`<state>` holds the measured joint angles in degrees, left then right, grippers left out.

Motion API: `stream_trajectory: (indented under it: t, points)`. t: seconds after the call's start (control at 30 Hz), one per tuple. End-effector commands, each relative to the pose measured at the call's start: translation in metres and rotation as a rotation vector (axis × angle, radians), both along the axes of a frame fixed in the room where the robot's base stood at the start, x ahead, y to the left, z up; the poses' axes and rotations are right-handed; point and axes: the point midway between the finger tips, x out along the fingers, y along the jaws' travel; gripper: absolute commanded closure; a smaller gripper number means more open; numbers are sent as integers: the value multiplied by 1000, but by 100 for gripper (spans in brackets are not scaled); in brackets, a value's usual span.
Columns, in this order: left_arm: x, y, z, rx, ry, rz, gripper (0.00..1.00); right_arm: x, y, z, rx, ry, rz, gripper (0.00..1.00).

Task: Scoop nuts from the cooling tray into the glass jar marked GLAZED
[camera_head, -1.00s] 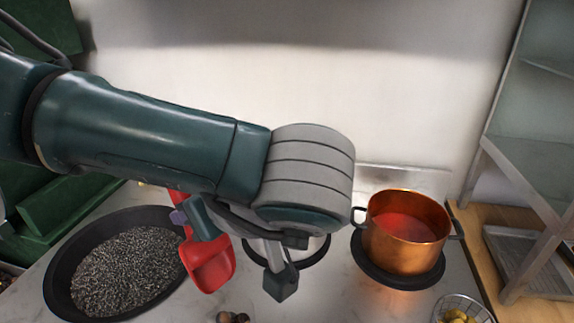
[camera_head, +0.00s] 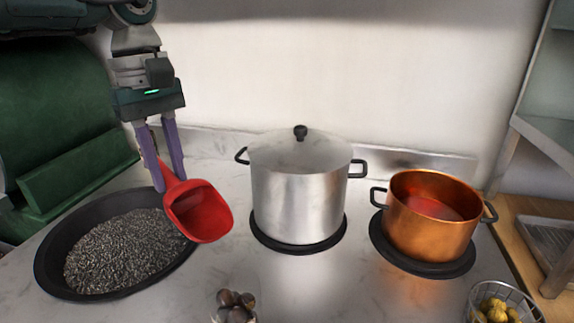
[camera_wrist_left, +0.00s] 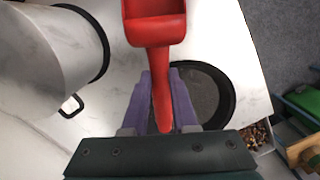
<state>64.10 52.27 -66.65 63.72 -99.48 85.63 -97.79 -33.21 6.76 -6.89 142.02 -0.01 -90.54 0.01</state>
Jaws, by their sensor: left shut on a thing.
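My left gripper (camera_head: 168,182) is shut on the handle of a red scoop (camera_head: 200,212), held over the right rim of a wide black pan. The scoop's bowl looks empty and its open side faces the head camera. In the left wrist view the purple fingers (camera_wrist_left: 160,88) close around the handle, and the scoop (camera_wrist_left: 155,30) extends toward the top. A small clear container with brown nuts (camera_head: 235,308) is cut off at the bottom of the head view. I cannot read a GLAZED label or identify the cooling tray for certain. My right gripper is not in view.
The black pan (camera_head: 48,268) holds dark grains. A lidded steel pot (camera_head: 298,205) and a copper pot (camera_head: 425,236) with red liquid stand on black burners. A wire basket (camera_head: 480,306) with yellow items is bottom right. A box of nuts (camera_wrist_left: 258,136) shows in the wrist view.

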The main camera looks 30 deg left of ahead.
Motion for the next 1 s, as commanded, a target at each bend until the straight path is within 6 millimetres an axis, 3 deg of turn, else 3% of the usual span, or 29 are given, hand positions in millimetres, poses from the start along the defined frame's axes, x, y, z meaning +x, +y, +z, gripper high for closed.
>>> stream_trajectory:
  t: [0.03, 0.2, 0.53, 1.0]
  points:
    - [2, 2, -6, -26, 6, 3, 100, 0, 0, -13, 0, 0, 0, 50]
    - [2, 3, 0, -83, 25, -2, 100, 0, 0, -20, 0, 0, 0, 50]
    - [1, 4, 33, -97, 31, -6, 100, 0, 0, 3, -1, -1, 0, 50]
    - [1, 4, 32, -95, 32, -5, 100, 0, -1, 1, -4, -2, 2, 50]
